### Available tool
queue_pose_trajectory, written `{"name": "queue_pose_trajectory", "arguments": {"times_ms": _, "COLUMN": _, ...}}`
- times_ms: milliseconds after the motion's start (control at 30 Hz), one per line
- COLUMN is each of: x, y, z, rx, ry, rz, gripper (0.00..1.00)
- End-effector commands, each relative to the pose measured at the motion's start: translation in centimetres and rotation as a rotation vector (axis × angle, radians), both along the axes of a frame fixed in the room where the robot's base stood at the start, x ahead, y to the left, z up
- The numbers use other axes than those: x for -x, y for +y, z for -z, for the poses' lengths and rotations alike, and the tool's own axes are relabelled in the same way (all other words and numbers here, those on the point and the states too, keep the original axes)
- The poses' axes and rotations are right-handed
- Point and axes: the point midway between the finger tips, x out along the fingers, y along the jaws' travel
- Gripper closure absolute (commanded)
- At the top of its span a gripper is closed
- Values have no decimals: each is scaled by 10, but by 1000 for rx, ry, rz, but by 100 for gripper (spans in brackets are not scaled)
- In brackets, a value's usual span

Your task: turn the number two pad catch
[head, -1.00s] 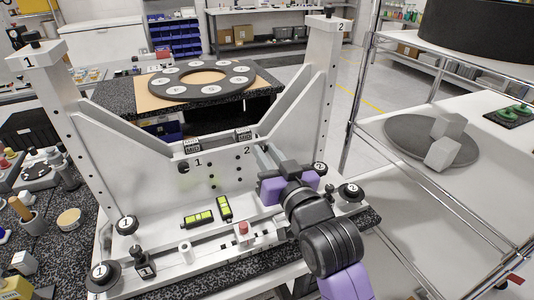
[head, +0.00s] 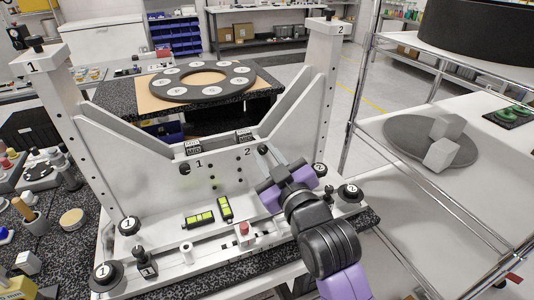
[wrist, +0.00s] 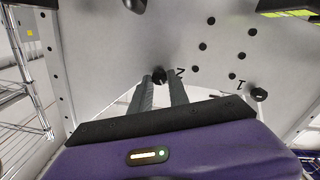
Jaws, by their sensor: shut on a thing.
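The number two pad catch is a small dark knob beside the printed 2 on the white upright plate of the fixture. In the wrist view the catch (wrist: 158,75) sits between my two grey fingers. In the head view it is mostly hidden by my gripper (head: 264,150), whose fingertips reach the plate just right of the 2. My gripper is shut on the catch. The number one pad catch (head: 184,169) is a similar dark knob by the printed 1, and it also shows in the wrist view (wrist: 259,94). The angle of the held catch cannot be made out.
Two yellow-green level vials (head: 224,208) and a red-topped block (head: 243,232) stand on the fixture base. Black knobs marked 2 (head: 350,193) are close to my arm on the right. Two small black blocks (head: 244,137) sit on the plate's top edge. A wire shelf stands at right.

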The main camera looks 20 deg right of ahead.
Motion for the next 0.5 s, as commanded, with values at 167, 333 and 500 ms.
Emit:
{"name": "queue_pose_trajectory", "arguments": {"times_ms": 167, "x": 0, "y": 1, "z": -1, "rx": 168, "ry": -1, "rz": 0, "gripper": 100}}
{"name": "queue_pose_trajectory", "arguments": {"times_ms": 333, "x": 0, "y": 1, "z": 0, "rx": 329, "ry": -1, "rz": 0, "gripper": 100}}
{"name": "queue_pose_trajectory", "arguments": {"times_ms": 500, "x": 0, "y": 1, "z": 0, "rx": 483, "ry": 1, "rz": -1, "gripper": 100}}
